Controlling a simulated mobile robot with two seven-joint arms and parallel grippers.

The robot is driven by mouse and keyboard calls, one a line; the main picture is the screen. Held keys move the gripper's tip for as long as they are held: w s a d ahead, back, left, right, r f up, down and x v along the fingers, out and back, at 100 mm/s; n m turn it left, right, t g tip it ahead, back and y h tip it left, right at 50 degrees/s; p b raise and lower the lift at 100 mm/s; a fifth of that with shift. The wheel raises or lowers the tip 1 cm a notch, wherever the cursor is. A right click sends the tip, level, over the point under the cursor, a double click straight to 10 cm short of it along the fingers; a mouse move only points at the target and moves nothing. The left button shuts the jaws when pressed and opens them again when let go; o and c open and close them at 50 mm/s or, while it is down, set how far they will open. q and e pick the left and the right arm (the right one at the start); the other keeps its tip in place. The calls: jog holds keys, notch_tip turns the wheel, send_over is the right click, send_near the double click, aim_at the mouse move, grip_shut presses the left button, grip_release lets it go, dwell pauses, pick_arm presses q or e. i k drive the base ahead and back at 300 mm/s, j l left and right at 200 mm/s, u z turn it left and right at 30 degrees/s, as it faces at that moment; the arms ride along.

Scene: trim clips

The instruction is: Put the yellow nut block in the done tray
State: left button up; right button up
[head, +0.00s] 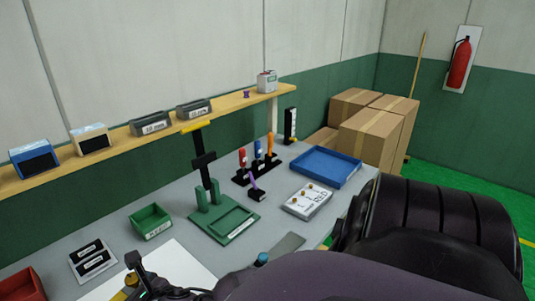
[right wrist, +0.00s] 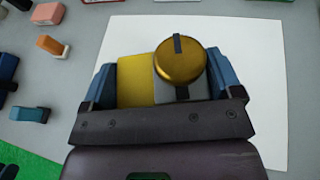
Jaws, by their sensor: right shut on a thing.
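In the right wrist view my right gripper (right wrist: 157,85) is shut on the yellow nut block (right wrist: 136,80), with a blue finger at each side. A grey part with a round gold cap and a dark strip (right wrist: 180,65) sits beside the yellow face between the fingers. A white sheet lies below; I cannot tell the height above it. In the head view my dark arm covers the lower right. A shallow blue tray (head: 297,165) lies empty at the bench's far right; no label shows to confirm it is the done tray. My left gripper is not in view.
A green bin (head: 151,233), a green stand with a black post (head: 204,163), a rack of coloured-handled tools (head: 240,181) and a white box with gold knobs (head: 307,201) stand on the bench. Small orange (right wrist: 50,45) and blue blocks (right wrist: 30,114) lie left of the white sheet (right wrist: 250,50).

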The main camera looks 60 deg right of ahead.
aim_at(326, 166)
jog(key=k+l, duration=0.1)
jog(key=l, duration=0.5)
jog(key=k+l, duration=0.15)
jog(key=l, duration=0.4)
jog(key=k+l, duration=0.1)
jog(key=l, duration=0.5)
jog(key=k+l, duration=0.1)
jog(key=l, duration=0.5)
jog(key=k+l, duration=0.1)
jog(key=l, duration=0.5)
jog(key=k+l, duration=0.15)
jog(key=l, duration=0.4)
jog(key=k+l, duration=0.1)
jog(key=l, duration=0.5)
jog(key=k+l+u, duration=0.1)
jog(key=l, duration=0.5)
